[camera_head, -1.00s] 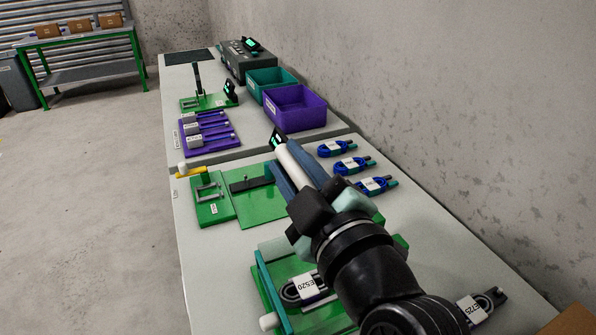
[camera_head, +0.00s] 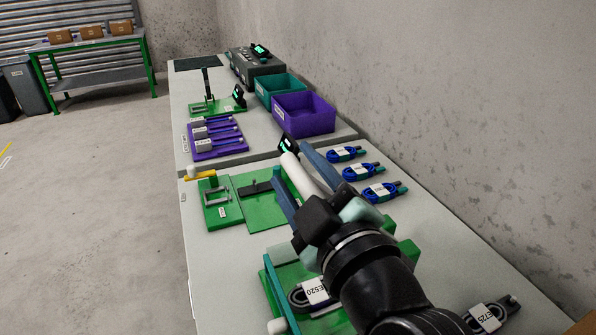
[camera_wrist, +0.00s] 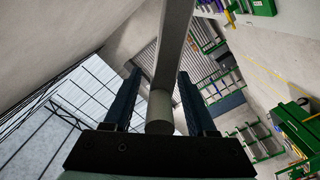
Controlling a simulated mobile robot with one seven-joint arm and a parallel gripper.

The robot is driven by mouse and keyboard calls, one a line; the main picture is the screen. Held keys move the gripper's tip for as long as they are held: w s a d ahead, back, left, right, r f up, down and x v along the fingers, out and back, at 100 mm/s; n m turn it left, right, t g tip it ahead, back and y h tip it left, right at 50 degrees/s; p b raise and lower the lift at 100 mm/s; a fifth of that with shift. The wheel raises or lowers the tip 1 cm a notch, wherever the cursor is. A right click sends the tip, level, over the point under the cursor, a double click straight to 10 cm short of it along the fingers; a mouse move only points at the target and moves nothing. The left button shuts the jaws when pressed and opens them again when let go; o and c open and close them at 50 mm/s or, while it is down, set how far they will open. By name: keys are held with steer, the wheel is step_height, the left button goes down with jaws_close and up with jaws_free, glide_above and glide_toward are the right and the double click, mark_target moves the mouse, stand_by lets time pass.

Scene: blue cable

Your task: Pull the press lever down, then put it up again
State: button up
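The press lever shows as a white cylindrical handle (camera_head: 302,175) in the head view. In the wrist view it is a grey bar (camera_wrist: 173,45) ending in a round pale grip (camera_wrist: 159,112). My gripper (camera_head: 298,178) has its two blue fingers on either side of the handle. In the wrist view a gap shows between the grip and each finger of my gripper (camera_wrist: 160,82), so it is open around the handle. The lever's pivot and lower press parts are hidden behind my arm in the head view.
Green fixtures (camera_head: 265,212) stand on the grey table left of my arm. Several blue cable bundles (camera_head: 362,172) lie right of it, near the wall. A purple bin (camera_head: 305,118) and teal bin (camera_head: 282,88) stand farther back. A cable labelled E520 (camera_head: 312,293) lies in a front fixture.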

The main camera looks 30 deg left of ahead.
step_height(320, 180, up, 10)
steer(key=shift+p, duration=1.15)
